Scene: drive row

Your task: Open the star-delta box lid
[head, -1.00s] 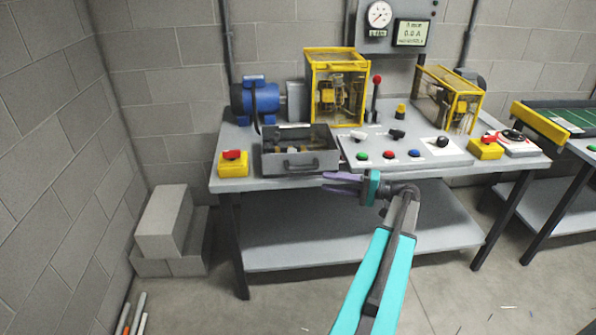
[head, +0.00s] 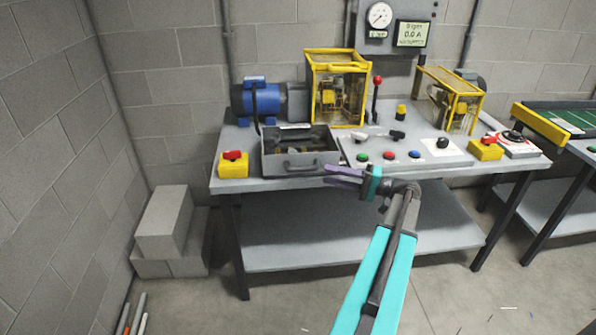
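The star-delta box appears to be the grey box (head: 325,164) at the front left of the workbench, with a handle (head: 300,165) on its front face. Dark and brownish parts show inside its top; I cannot tell whether a clear lid covers them. My gripper (head: 326,174) is at the bench's front edge, just right of and in front of the box. Its two purple fingers point left and are apart, with nothing between them. It appears not to touch the box or its handle.
On the workbench (head: 240,188) are a blue motor (head: 255,100), yellow-framed guards (head: 337,90), a yellow switch box (head: 233,168) left of the box, and a button panel (head: 405,163) to its right. Grey blocks (head: 165,225) stand on the floor at left.

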